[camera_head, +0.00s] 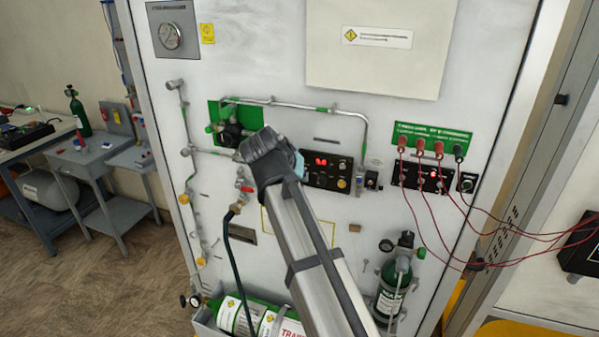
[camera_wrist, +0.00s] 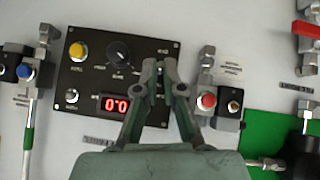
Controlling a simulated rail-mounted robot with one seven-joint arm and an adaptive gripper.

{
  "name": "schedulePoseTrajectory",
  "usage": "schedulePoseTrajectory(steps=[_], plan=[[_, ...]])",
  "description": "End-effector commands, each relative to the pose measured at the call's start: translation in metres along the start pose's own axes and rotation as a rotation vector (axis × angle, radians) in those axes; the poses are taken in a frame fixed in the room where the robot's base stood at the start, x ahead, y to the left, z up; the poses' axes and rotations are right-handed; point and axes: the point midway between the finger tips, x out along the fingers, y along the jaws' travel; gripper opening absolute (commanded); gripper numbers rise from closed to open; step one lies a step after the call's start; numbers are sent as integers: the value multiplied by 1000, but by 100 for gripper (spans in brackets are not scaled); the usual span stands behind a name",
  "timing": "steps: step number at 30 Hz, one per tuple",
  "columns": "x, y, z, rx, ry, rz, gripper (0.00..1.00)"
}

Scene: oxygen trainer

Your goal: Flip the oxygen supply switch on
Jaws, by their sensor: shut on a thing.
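A black control panel (camera_head: 326,174) with a red display sits on the white trainer board, right of my gripper in the head view. In the wrist view the panel (camera_wrist: 88,62) shows a yellow button (camera_wrist: 77,51), a dark rotary knob (camera_wrist: 119,52), a small silver control (camera_wrist: 72,96) and the lit red display (camera_wrist: 115,104). My gripper (camera_wrist: 160,68) is over the panel's right part there, its fingertips close together on what seems to be a small switch, mostly hidden between them. In the head view my wrist hides the fingertips. The labels are too small to read.
Beside the panel in the wrist view is a fitting with a red button (camera_wrist: 208,101). Pipes and a green plate (camera_head: 216,112) surround my wrist. Red cables (camera_head: 412,205) hang at the right; a green cylinder (camera_head: 391,292) stands lower right. Open space lies in front.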

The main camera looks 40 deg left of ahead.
Motion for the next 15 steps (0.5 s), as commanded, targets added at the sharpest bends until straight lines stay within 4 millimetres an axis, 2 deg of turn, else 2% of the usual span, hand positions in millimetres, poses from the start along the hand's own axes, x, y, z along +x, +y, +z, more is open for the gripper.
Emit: schedulePoseTrajectory(steps=[1, 15], plan=[[-2, 0, -5, -1, -24, -5, 0], [0, 1, -5, -9, -118, -21, 0]])
